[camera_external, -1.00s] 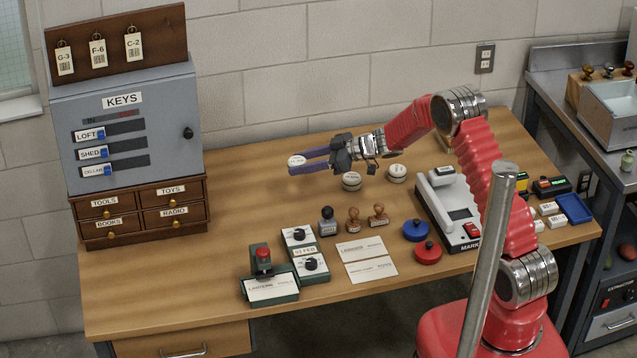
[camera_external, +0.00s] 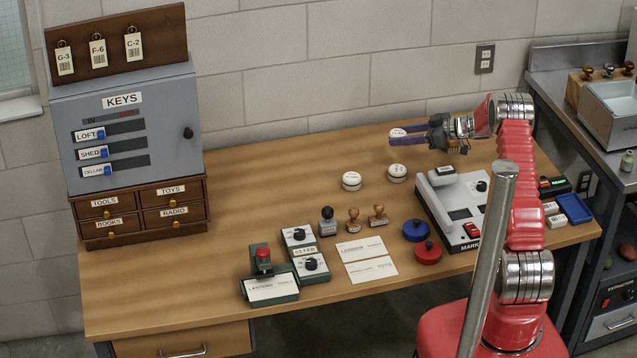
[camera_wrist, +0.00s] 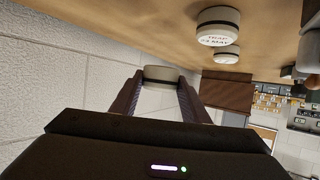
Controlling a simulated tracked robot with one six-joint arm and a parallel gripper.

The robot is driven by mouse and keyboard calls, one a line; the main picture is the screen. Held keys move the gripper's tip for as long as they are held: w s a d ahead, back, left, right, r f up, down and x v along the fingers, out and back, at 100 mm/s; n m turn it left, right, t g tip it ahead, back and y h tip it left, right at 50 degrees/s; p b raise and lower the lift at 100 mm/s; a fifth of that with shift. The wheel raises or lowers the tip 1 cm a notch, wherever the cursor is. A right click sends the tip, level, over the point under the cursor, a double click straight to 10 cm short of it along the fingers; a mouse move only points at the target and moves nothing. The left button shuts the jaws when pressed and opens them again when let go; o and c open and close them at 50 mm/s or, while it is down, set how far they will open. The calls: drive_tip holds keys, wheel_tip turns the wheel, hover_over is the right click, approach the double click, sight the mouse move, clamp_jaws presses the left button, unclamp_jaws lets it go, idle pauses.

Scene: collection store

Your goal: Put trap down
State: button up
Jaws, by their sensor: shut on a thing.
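My gripper (camera_external: 393,137) is shut on a round white trap (camera_external: 397,132), held between its two purple fingers above the back of the desk. In the wrist view the held trap (camera_wrist: 160,76) shows edge-on between the fingertips, with its label out of sight. Two similar white discs stand on the desk, one at left (camera_external: 351,181) and one at right (camera_external: 397,173), lower in the picture than my gripper.
A key cabinet (camera_external: 125,130) stands on drawers at the left. A white marking machine (camera_external: 443,205), red and blue round pads, hand stamps and paper cards fill the front and right of the desk (camera_external: 240,190). The desk between cabinet and discs is bare.

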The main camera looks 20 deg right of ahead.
drive_tip(key=s+d+r+n+g+y, duration=0.1)
drive_tip(key=s+d+r+n+g, duration=0.1)
drive_tip(key=s+d, duration=0.4)
drive_tip(key=d+n+g, duration=0.1)
drive_tip(key=d, duration=0.3)
drive_tip(key=shift+s+y, duration=0.2)
drive_tip(key=shift+y, duration=0.1)
drive_tip(key=shift+r, duration=0.1)
drive_tip(key=shift+f, duration=3.15)
drive_tip(key=shift+f, duration=1.85)
drive_tip(key=o, duration=1)
drive_tip(key=shift+f, duration=0.1)
